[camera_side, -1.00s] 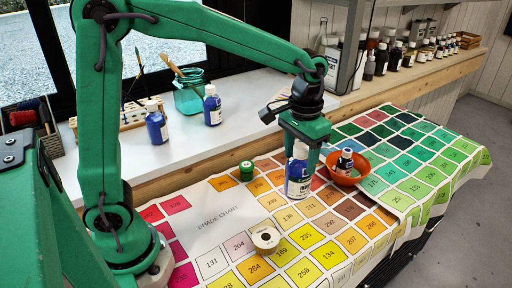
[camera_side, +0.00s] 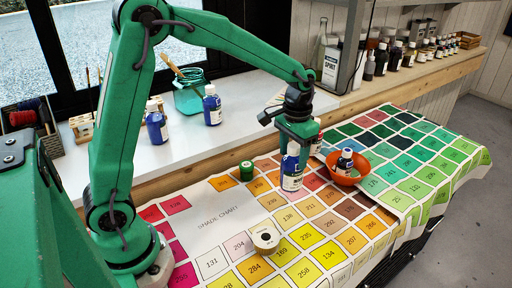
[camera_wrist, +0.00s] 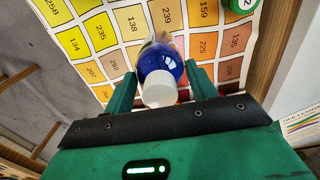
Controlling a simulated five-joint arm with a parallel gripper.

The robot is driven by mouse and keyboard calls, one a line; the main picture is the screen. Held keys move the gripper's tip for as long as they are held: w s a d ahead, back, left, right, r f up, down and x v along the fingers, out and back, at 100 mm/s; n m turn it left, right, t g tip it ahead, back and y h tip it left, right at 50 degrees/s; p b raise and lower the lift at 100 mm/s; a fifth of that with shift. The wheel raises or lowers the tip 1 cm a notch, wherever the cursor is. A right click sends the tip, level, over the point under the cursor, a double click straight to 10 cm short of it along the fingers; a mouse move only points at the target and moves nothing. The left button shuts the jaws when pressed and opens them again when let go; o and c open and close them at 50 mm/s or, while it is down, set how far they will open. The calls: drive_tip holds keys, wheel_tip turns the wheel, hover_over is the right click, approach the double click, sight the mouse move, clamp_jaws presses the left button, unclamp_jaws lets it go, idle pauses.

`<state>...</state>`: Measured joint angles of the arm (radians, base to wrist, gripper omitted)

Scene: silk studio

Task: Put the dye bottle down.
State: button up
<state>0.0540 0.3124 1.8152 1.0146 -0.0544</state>
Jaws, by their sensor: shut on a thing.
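The dye bottle (camera_side: 291,179) is blue with a pale label and a white cap. My gripper (camera_side: 294,152) is shut on its upper part from above, and the bottle hangs nearly upright over the shade chart (camera_side: 215,226). Whether its base touches the chart cannot be told. In the wrist view the bottle (camera_wrist: 160,62) sits between the two green fingers of my gripper (camera_wrist: 160,88), its white cap toward the camera. The fingers hide part of the bottle in the side view.
An orange bowl (camera_side: 340,179) with a small dark bottle (camera_side: 345,160) in it stands close to the right. Another bottle (camera_side: 317,139) stands behind. Chart squares between are bare.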

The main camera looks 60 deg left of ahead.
drive_tip(key=shift+w+a+f, duration=0.4)
drive_tip(key=shift+a+f, duration=0.05)
drive_tip(key=shift+a, duration=0.2)
drive_tip(key=shift+w+a+f, duration=0.35)
drive_tip(key=shift+a+f, duration=0.05)
drive_tip(key=shift+a, duration=0.2)
drive_tip(key=shift+f, duration=2)
drive_tip(key=shift+f, duration=0.1)
drive_tip(key=o, duration=1.6)
drive_tip(key=shift+o, duration=0.2)
wheel_tip(320, 180, up, 12)
